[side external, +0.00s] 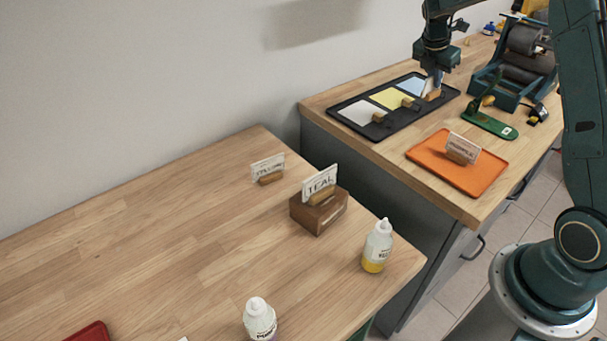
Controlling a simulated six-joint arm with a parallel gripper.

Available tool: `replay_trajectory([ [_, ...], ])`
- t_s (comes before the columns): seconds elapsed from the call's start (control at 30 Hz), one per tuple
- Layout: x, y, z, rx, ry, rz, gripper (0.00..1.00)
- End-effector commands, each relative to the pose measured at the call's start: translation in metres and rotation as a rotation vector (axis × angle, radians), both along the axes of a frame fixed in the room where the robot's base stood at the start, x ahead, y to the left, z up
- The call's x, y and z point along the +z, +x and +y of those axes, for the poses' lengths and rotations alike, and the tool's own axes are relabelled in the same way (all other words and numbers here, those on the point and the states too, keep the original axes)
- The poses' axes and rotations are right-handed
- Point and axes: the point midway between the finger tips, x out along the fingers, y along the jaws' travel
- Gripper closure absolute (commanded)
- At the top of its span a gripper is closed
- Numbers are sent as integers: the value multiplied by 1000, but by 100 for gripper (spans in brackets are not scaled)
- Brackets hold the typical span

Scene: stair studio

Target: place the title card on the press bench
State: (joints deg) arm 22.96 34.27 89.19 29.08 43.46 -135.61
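Several small cards in wooden feet are in view, and I cannot tell which is the title card. One lettered card (268,167) stands on the left bench (130,220). A card reading TEAK (319,183) stands on a brown wooden block (328,216) there. Another lettered card (463,146) stands on an orange tray (432,158) on the press bench (385,153). My gripper (437,82) points down over the right end of the black tray, at a pale upright piece with a wooden foot (433,96). Whether its fingers are closed on this is too small to tell.
The black tray (343,122) has white, yellow and blue panels. A green tool (487,122) and a roller press (520,65) stand to its right. Two bottles (377,246) (259,318) stand at the left bench's front. A gap separates the benches.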

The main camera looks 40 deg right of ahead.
Motion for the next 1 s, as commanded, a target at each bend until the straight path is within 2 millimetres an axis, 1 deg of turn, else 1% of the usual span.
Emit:
replay_trajectory([
  [0.03, -11, -1, 0, 1, 2, 4, 100],
  [0.1, -24, -1, 0, 0, 1, 3, 100],
  [0.2, -39, -1, 0, -1, 2, 2, 100],
  [0.3, -49, 0, 0, 0, 1, 1, 100],
  [0.67, -57, 0, 0, -1, 1, 1, 100],
  [1.0, -92, 0, 0, 0, 1, 1, 100],
])
